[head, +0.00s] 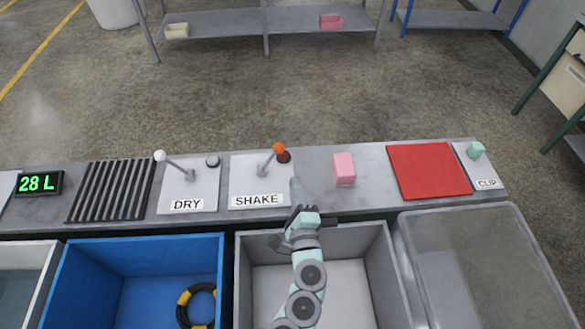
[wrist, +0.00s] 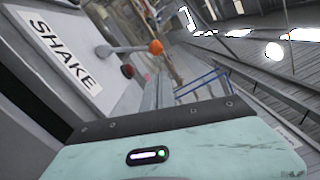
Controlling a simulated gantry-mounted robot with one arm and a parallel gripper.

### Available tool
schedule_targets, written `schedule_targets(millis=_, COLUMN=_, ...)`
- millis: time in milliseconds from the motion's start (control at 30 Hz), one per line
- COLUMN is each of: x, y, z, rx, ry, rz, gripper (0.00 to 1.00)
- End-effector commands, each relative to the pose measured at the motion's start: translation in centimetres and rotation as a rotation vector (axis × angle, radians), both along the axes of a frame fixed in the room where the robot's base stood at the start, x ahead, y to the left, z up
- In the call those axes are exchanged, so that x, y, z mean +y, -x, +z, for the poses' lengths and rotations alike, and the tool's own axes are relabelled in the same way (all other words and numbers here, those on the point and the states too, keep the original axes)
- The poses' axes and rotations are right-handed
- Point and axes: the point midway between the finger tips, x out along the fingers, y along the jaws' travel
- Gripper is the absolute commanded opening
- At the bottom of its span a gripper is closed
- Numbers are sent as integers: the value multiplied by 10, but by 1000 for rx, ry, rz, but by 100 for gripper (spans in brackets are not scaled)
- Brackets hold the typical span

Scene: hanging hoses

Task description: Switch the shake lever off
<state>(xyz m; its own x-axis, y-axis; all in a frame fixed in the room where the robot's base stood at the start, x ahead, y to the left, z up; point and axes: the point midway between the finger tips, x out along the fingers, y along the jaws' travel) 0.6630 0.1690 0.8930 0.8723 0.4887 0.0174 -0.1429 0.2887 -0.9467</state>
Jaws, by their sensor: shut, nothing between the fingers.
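The shake lever (head: 271,158) has a grey stalk and an orange knob and stands on a grey plate lettered SHAKE. In the head view it leans to the right, its knob beside a dark red round lamp or button (head: 285,157). The wrist view also shows the lever (wrist: 140,48), the red round piece (wrist: 127,71) and the SHAKE label (wrist: 58,50). My gripper (head: 296,184) is shut and empty. Its fingers point away from me over the counter, just right of the SHAKE plate, apart from the lever. The wrist view shows the fingers edge-on.
A DRY lever (head: 176,166) with a white knob leans left on its own plate. A pink block (head: 344,169) and a red mat (head: 429,171) lie to the right. A blue bin (head: 80,290) and a grey bin (head: 386,270) stand in front of the counter (head: 315,165).

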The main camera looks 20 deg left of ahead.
Motion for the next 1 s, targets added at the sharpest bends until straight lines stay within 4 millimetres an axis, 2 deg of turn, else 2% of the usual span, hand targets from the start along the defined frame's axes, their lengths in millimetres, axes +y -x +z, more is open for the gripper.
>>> schedule_targets(millis=267, x=15, y=-26, z=1, rx=-3, ry=1, rz=3, gripper=0)
schedule_targets(millis=600, x=41, y=-75, z=2, rx=-3, ry=2, rz=0, gripper=0)
schedule_targets(millis=767, x=47, y=-84, z=1, rx=1, ry=0, rz=1, gripper=0)
schedule_targets(millis=1000, x=47, y=-85, z=1, rx=1, ry=1, rz=-2, gripper=0)
